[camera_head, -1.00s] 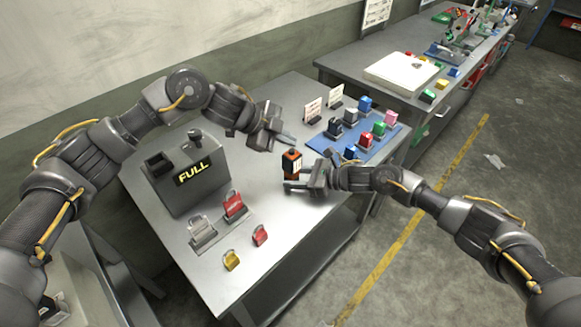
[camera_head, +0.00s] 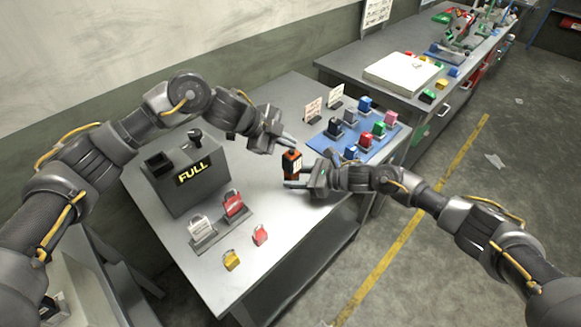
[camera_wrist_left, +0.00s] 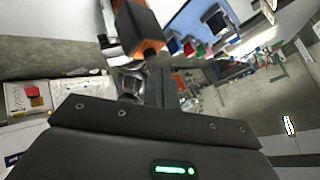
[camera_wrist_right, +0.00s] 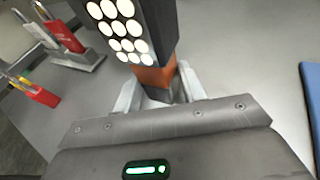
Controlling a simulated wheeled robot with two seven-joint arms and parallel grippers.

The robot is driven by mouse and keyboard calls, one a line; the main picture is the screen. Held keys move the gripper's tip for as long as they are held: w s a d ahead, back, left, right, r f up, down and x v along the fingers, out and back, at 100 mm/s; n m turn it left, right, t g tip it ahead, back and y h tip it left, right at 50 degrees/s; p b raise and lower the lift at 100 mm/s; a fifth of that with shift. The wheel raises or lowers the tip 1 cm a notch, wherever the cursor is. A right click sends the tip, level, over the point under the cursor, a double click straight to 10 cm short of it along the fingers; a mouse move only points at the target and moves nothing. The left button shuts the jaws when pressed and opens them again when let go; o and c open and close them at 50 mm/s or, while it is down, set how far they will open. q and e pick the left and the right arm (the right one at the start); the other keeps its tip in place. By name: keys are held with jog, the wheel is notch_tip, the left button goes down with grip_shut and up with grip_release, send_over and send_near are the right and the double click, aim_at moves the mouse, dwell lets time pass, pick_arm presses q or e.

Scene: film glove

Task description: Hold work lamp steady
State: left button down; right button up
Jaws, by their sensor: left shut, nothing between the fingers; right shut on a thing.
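The work lamp (camera_head: 291,164) is a small black and orange block, upright near the right side of the table. My right gripper (camera_head: 294,181) is shut on its lower part. In the right wrist view the lamp (camera_wrist_right: 127,30) shows a face of several round white lights, with its orange part (camera_wrist_right: 157,76) between the fingers. My left gripper (camera_head: 284,139) is shut and empty, its tips just above and beside the lamp's top. In the left wrist view the lamp (camera_wrist_left: 136,28) is close ahead. I cannot tell whether the left fingers touch it.
A grey box marked FULL (camera_head: 185,180) stands at the left. Red and grey padlocks on a stand (camera_head: 207,239) and two loose padlocks (camera_head: 232,260) are in front. A blue mat (camera_head: 366,155) with several coloured blocks and upright cards (camera_head: 313,108) is behind right.

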pick_arm(q)
jog(key=shift+f, duration=0.4)
dwell(0.3)
jog(key=shift+r, duration=0.9)
jog(key=shift+r, duration=3)
pick_arm(e)
jog(key=o, duration=0.8)
jog(key=shift+o, duration=0.2)
